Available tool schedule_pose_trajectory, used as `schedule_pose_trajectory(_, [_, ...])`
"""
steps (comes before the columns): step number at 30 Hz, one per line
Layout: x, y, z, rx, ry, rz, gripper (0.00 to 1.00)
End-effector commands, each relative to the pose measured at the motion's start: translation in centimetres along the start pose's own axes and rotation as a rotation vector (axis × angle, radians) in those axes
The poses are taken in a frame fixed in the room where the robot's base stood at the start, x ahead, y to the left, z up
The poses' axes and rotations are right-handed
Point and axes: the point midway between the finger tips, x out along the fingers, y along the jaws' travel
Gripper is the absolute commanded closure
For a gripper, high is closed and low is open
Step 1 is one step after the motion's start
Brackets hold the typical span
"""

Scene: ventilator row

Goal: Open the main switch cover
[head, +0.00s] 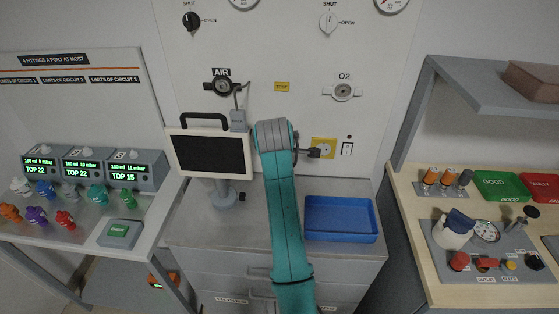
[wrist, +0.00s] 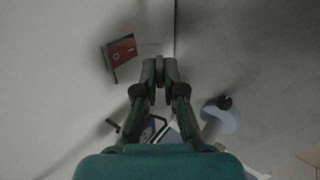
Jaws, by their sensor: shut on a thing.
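In the wrist view, the main switch is a red rocker (wrist: 122,52) marked O and I in a dark frame on the pale wall. My gripper (wrist: 160,68) is just to the right of it there, its two fingertips drawn close together. What they hold is hard to make out; a faint, see-through edge by the tips looks like the switch cover. In the head view, my gripper (head: 314,152) points right, close to the wall panel, in front of a yellow plate (head: 326,144) that it partly hides. How far the cover stands open cannot be told.
A monitor (head: 209,153) on a stand is to the left. A blue tray (head: 341,218) lies on the worktop below. AIR (head: 222,87) and O2 (head: 343,92) ports are above.

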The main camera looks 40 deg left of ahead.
Motion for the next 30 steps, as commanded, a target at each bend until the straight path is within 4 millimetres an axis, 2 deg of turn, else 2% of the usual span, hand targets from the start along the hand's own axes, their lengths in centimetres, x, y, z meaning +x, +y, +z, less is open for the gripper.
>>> schedule_pose_trajectory(12, [-1.8,1.6,0.0,0.001,-0.001,-0.348,1.00])
schedule_pose_trajectory(30, [-2.6,2.7,0.1,0.002,-0.002,-0.586,1.00])
